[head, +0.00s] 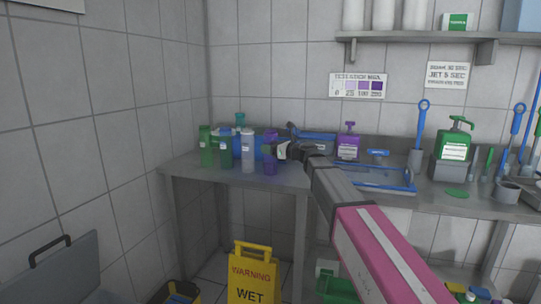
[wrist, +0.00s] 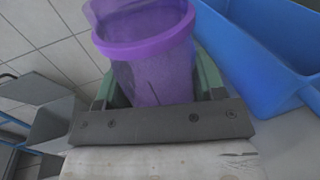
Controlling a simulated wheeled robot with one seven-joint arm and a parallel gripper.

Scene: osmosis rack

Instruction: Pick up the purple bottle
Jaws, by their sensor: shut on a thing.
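The purple bottle (head: 271,165) is translucent and stands roughly upright at the right end of a row of bottles on the left part of the grey counter. My gripper (head: 284,150) reaches it from the right. In the wrist view the purple bottle (wrist: 150,65) fills the space between the green fingers of my gripper (wrist: 155,85), which are shut on its sides. A thicker purple band rings it above the fingers. Whether its base touches the counter cannot be told.
Green bottles (head: 206,147) and a pale grey bottle (head: 248,152) stand just left. A blue bin (wrist: 262,45) is close on the right in the wrist view. A purple pump bottle (head: 347,146) stands behind my arm. A yellow warning sign (head: 249,275) is on the floor.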

